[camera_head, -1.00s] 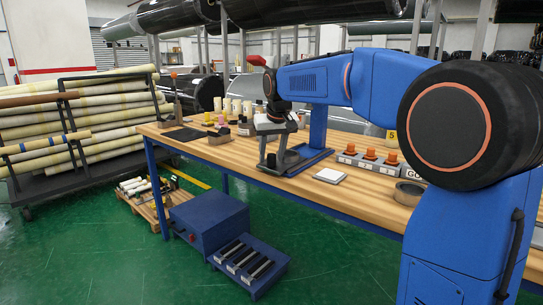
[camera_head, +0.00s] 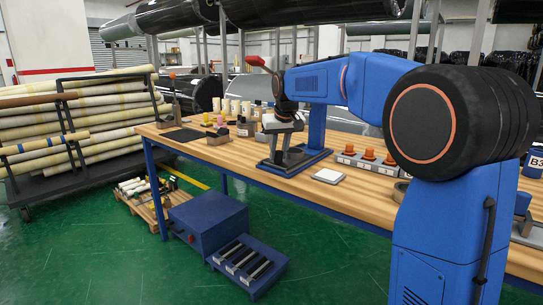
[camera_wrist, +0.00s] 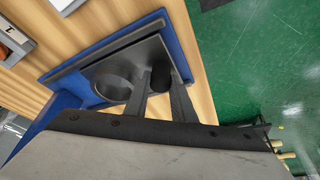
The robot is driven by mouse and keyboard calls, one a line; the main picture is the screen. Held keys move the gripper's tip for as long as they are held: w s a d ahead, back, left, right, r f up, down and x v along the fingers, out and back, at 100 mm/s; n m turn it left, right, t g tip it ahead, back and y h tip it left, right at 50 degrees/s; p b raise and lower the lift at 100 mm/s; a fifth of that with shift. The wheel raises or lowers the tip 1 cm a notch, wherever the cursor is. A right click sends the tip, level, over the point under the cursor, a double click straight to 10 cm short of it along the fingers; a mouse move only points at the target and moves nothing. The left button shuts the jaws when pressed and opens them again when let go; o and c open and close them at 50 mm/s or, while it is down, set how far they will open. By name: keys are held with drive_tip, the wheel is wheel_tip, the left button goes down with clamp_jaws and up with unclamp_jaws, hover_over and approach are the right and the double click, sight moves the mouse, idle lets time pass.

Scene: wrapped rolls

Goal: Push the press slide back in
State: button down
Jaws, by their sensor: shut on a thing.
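The blue press (camera_head: 317,130) stands on the wooden bench, with a red-ended lever at its top. Its dark slide (camera_wrist: 128,57) lies over the blue base in the wrist view and carries a round cup-like ring (camera_wrist: 112,78). A black upright knob (camera_wrist: 183,68) is at the slide's front end. My gripper (camera_wrist: 162,85) is shut on the knob, with its fingers reaching down from the pale gripper body. In the head view my gripper (camera_head: 281,147) is low at the press's front, and the slide is partly hidden behind it.
A white pad (camera_head: 328,176) and a row of orange-topped items (camera_head: 368,156) stand right of the press. Small jars and a dark mat (camera_head: 184,135) lie to its left. The bench's front edge is close to the press. A blue cabinet (camera_head: 208,222) stands on the floor.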

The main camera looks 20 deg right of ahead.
drive_tip(key=w+d, duration=0.1)
drive_tip(key=d, duration=0.1)
drive_tip(key=w+d, duration=0.4)
drive_tip(key=d, duration=0.1)
drive_tip(key=shift+w+d, duration=0.1)
drive_tip(key=shift+w, duration=0.05)
drive_tip(key=shift+r, duration=0.1)
drive_tip(key=c, duration=1.5)
unclamp_jaws()
drive_tip(key=shift+w+d, duration=0.1)
drive_tip(key=shift+d, duration=0.05)
drive_tip(key=v, duration=1.7)
drive_tip(key=shift+s, duration=0.2)
